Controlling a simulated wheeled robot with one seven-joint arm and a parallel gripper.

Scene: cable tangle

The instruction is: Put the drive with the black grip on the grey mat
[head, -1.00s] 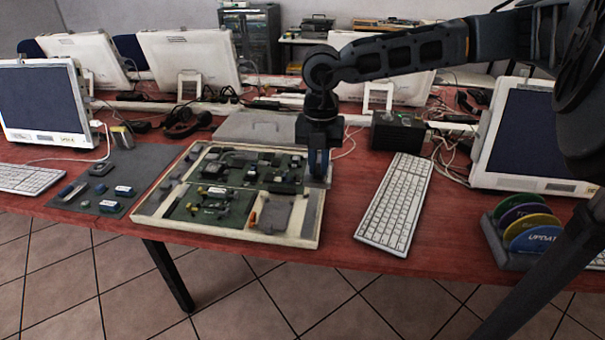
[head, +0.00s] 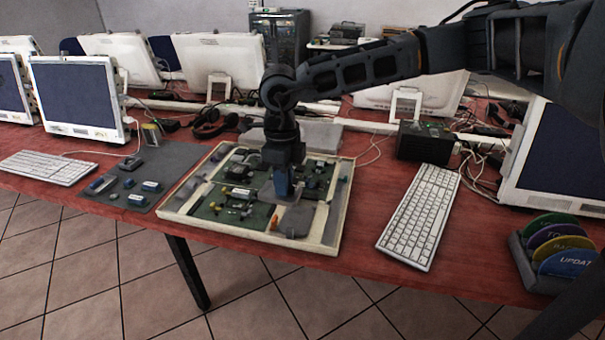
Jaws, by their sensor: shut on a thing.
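The grey mat (head: 178,160) lies left of centre on the red table, with several small drive-like pieces on it. My gripper (head: 283,190) points down over the right-middle part of the pale-framed tray (head: 330,228), to the right of the mat. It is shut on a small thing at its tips. That thing is mostly hidden by the fingers, so I cannot tell its colour or whether it has a black grip. I cannot pick out the drive with the black grip for sure among the small pieces.
The tray holds green boards, small parts and a grey pad (head: 297,221). A white keyboard (head: 420,215) lies right of it, a disc rack (head: 550,255) further right. A monitor (head: 80,95) and another keyboard (head: 45,168) stand left. A grey flat case (head: 310,134) lies behind the tray.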

